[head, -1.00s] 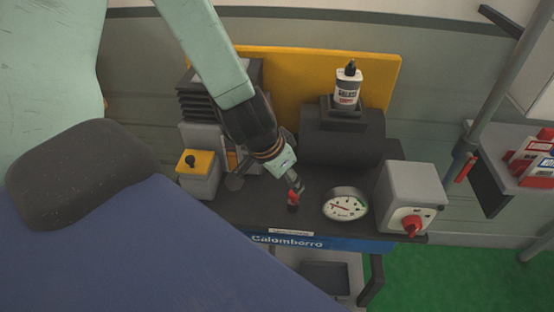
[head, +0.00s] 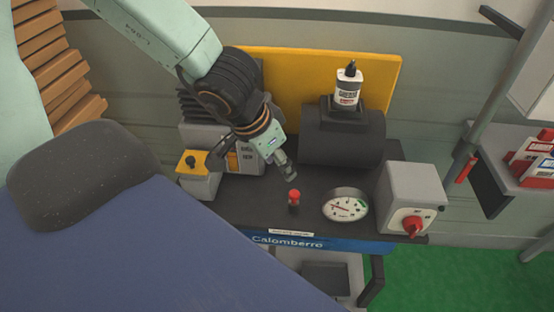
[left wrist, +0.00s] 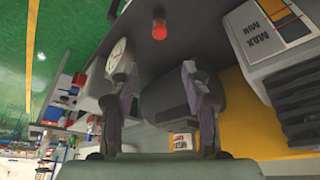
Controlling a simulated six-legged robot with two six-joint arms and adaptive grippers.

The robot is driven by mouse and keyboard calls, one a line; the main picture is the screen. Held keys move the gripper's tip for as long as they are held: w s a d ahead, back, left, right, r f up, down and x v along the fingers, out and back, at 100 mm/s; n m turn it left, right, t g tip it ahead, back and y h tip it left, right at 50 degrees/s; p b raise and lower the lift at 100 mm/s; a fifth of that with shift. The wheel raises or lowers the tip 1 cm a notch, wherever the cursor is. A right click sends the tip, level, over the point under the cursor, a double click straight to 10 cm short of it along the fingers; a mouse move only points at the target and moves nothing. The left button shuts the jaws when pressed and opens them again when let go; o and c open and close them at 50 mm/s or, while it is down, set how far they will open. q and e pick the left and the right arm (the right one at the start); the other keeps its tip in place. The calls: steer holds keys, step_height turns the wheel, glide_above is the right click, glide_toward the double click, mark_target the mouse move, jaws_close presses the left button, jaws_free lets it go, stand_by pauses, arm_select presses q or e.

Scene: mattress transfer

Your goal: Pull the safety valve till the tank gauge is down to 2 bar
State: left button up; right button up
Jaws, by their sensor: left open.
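The safety valve (head: 294,198), a small dark post with a red top, stands upright on the dark compressor top. In the left wrist view its red cap (left wrist: 159,30) shows at the top, beyond the fingertips. The round white tank gauge (head: 346,204) lies just right of the valve; its fine reading is too small to tell. My left gripper (head: 286,172) is a little above and behind the valve, apart from it. In the left wrist view its two fingers (left wrist: 157,80) are spread with nothing between them. My right gripper is not in view.
A grey box with a red knob (head: 412,225) stands right of the gauge. A dark cylinder (head: 342,137) carrying a bottle (head: 347,86) stands behind. A grey box with a yellow top (head: 195,163) is at left. A blue mattress (head: 130,245) fills the lower left.

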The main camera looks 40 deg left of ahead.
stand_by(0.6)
arm_select(q)
steer(key=s+a+f+n+g+y, duration=0.25)
steer(key=s+f, duration=0.35)
steer(key=f, duration=0.6)
steer(key=s+d+f+g+h, duration=0.1)
steer(key=s+d+f, duration=0.3)
steer(key=s, duration=0.3)
steer(key=s+d+f+g, duration=0.1)
steer(key=s+d+f, duration=0.2)
steer(key=s+f, duration=0.4)
steer(key=shift+s+d+h, duration=0.35)
steer(key=shift+d, duration=0.05)
steer(key=shift+n, duration=0.25)
steer(key=f+b, duration=1.4)
steer(key=shift+w+a, duration=0.15)
steer(key=shift+w, duration=0.15)
